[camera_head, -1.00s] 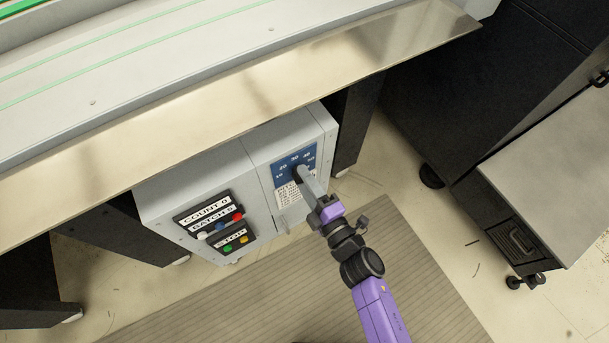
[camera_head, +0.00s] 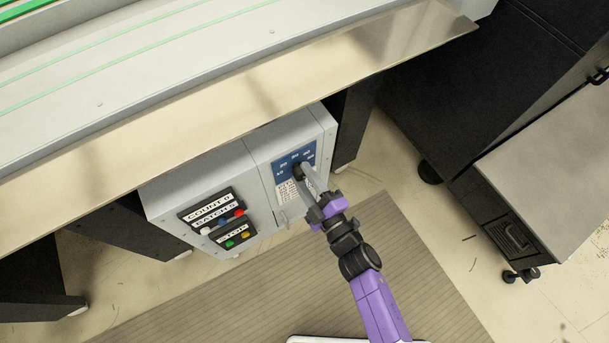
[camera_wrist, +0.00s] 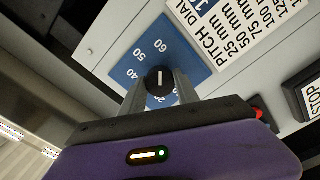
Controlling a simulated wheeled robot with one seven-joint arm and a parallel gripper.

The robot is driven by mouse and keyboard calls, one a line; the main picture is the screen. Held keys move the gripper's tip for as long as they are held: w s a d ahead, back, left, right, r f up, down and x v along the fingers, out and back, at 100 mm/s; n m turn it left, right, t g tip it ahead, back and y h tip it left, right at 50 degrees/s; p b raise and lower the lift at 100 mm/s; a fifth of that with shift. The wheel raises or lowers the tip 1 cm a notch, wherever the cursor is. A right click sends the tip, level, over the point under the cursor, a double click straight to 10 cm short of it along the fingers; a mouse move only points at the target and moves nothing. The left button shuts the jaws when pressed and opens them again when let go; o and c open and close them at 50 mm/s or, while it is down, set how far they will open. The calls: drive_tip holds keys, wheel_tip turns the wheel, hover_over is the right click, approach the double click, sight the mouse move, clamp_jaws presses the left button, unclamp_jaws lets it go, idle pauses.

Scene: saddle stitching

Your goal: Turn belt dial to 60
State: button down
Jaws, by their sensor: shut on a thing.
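The dial is a round black knob (camera_wrist: 160,80) on a blue number plate (camera_wrist: 148,58), in the middle of the wrist view. My gripper (camera_wrist: 160,88) is shut on the knob, one grey finger at each side. A white line on the knob runs up the picture, in line with the 60. The 40 and 50 stand left of it; my fingers partly cover the lower numbers. In the head view, my gripper (camera_head: 303,175) reaches the knob from the lower right, and the blue plate (camera_head: 282,163) shows around it.
A white label (camera_wrist: 222,30) beside the plate reads PITCH DIAL with mm values. The grey control box (camera_head: 262,152) also carries a button panel (camera_head: 212,212) at left. A metal ledge (camera_head: 240,100) overhangs the box. A black cabinet (camera_head: 450,100) stands at right.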

drive_tip(key=shift+f, duration=0.15)
drive_tip(key=c, duration=0.9)
unclamp_jaws()
drive_tip(key=v, duration=0.8)
drive_tip(key=shift+p, duration=0.4)
drive_tip(key=shift+w, duration=0.1)
